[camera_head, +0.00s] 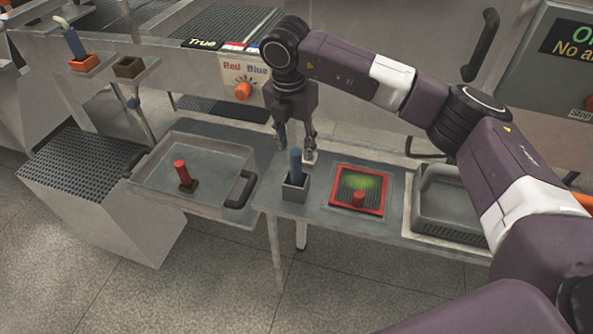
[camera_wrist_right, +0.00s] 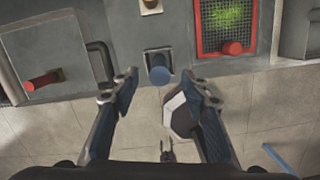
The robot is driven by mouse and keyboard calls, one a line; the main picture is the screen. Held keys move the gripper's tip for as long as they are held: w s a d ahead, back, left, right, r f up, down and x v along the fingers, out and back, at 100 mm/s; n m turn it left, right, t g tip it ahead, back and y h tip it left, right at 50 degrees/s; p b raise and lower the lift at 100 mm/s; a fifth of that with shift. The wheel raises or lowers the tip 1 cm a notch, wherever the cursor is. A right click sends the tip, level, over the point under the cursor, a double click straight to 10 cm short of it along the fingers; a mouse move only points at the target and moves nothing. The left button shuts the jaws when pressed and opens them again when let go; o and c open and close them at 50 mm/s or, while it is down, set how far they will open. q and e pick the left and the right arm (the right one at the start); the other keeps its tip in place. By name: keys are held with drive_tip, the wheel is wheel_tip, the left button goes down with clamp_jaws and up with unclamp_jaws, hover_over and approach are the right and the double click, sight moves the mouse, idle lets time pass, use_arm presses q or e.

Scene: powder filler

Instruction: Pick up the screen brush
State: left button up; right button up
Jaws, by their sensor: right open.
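An upright blue handle (camera_head: 296,162) stands in a small grey square holder (camera_head: 295,188) on the grey table, beside the red-framed screen; I take it as the screen brush. Its bristles are hidden in the holder. In the right wrist view the round blue handle top (camera_wrist_right: 160,76) lies between the fingers. My right gripper (camera_head: 295,143) is open and empty, pointing down near the handle, apart from it as far as I can tell. It also shows in the wrist view (camera_wrist_right: 161,88). The red-framed screen (camera_head: 374,211) carries green powder and a red knob (camera_head: 359,198).
A metal tray (camera_head: 215,150) at left has a black handle (camera_head: 240,190) and holds a red-handled tool (camera_head: 183,174). A grey bin (camera_head: 445,232) stands right of the screen. A machine panel with an orange knob (camera_head: 243,91) is behind. Another blue-handled item (camera_head: 75,42) stands far left.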

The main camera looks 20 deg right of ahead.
sight(296, 152)
drive_tip(key=shift+w+d+f+p, duration=0.15)
drive_tip(key=shift+f+p, duration=0.3)
drive_tip(key=shift+f, duration=1.35)
clamp_jaws()
